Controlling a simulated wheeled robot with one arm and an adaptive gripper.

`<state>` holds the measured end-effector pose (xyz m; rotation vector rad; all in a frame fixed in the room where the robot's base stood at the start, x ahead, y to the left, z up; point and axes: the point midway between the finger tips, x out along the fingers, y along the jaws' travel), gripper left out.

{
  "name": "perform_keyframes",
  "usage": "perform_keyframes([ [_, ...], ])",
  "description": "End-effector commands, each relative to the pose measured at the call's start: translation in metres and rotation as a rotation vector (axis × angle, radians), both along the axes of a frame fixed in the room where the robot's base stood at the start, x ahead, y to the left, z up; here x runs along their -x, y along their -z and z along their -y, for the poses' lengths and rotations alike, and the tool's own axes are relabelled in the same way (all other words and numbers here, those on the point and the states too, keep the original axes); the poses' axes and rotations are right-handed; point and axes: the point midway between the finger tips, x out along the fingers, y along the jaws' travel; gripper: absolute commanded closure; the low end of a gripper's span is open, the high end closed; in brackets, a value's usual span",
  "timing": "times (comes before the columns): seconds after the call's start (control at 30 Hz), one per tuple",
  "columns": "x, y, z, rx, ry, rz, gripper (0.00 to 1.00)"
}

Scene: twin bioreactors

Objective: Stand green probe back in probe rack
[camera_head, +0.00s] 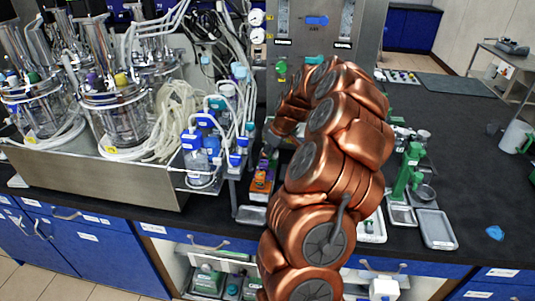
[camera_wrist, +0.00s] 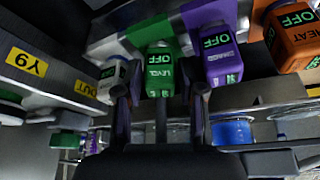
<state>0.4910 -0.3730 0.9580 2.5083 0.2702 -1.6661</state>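In the wrist view, my gripper (camera_wrist: 160,100) has its two dark fingers apart, with no thing clearly held between them. A green block marked LEVEL and OFF (camera_wrist: 160,72) shows just beyond and between the fingertips. A thin dark upright piece shows below it, and I cannot tell what it belongs to. A purple block marked OFF (camera_wrist: 222,55) is to its right. In the head view, my copper arm hides the gripper. I cannot pick out the green probe or the probe rack with certainty.
An orange block marked HEAT (camera_wrist: 292,38) is at the wrist view's upper right. Blue-capped bottles (camera_head: 200,150) and glass bioreactors (camera_head: 115,105) crowd the left of the head view. A green stand (camera_head: 408,170) and a grey tray (camera_head: 437,228) are right of my arm. The far-right black counter (camera_head: 460,140) is mostly clear.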

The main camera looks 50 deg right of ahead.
Motion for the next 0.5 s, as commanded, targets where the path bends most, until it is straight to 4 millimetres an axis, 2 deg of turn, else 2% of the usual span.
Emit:
perform_keyframes([
  [0.27, 0.001, -0.009, 0.001, 0.001, 0.000, 0.001, 0.61],
  [0.5, 0.017, -0.048, 0.005, 0.004, 0.001, 0.005, 0.61],
])
